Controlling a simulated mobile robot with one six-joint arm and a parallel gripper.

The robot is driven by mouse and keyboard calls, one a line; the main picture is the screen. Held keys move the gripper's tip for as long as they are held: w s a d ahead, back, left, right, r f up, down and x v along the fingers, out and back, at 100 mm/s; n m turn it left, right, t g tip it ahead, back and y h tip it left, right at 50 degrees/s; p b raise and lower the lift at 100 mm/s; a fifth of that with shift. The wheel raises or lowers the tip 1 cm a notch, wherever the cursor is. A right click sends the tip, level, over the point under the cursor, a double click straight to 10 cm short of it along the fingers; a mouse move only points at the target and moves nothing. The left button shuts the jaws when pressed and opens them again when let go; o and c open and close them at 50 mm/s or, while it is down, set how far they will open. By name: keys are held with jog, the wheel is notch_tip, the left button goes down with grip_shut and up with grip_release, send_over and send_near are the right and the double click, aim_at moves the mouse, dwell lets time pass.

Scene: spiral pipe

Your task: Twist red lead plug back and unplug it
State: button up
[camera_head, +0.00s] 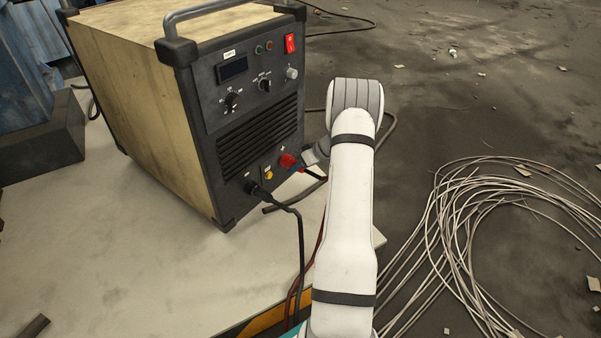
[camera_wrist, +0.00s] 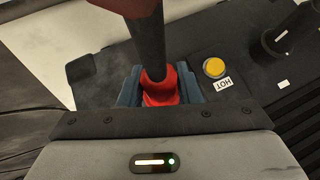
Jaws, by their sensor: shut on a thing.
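The red lead plug (camera_head: 288,161) is at the lower right of the front panel of the welding machine (camera_head: 250,110), in the socket area under the "+" mark. In the wrist view the red plug (camera_wrist: 160,92) sits between blue-grey fingers, with a dark cable running up from it. My gripper (camera_wrist: 158,88) is shut on the red plug. In the head view my gripper (camera_head: 300,164) reaches the plug from the right and partly hides it. Whether the plug is fully seated cannot be told.
A black lead plug (camera_head: 257,190) sits at the panel's lower left, its cable hanging down. A yellow button (camera_wrist: 214,67) with a "HOT" label is close beside my gripper. The machine stands on a pale table (camera_head: 130,250). Coiled wire (camera_head: 480,240) lies on the floor at right.

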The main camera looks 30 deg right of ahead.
jog(key=shift+w+a+h+b, duration=0.1)
jog(key=shift+w+h+b, duration=0.25)
jog(key=shift+b, duration=0.5)
jog(key=shift+s+n+t+h+b, duration=0.1)
jog(key=shift+n+t+h+b, duration=0.2)
jog(key=shift+n+h+b, duration=0.25)
grip_shut()
jog(key=shift+r+h, duration=0.15)
jog(key=shift+h, duration=0.25)
jog(key=shift+n+t+h, duration=0.85)
jog(key=shift+t+h, duration=0.05)
jog(key=shift+h, duration=1)
jog(key=o, duration=0.7)
grip_release()
jog(key=shift+s+m+g+y+p, duration=0.1)
jog(key=shift+m+g+y+p, duration=0.5)
jog(key=shift+p, duration=4.8)
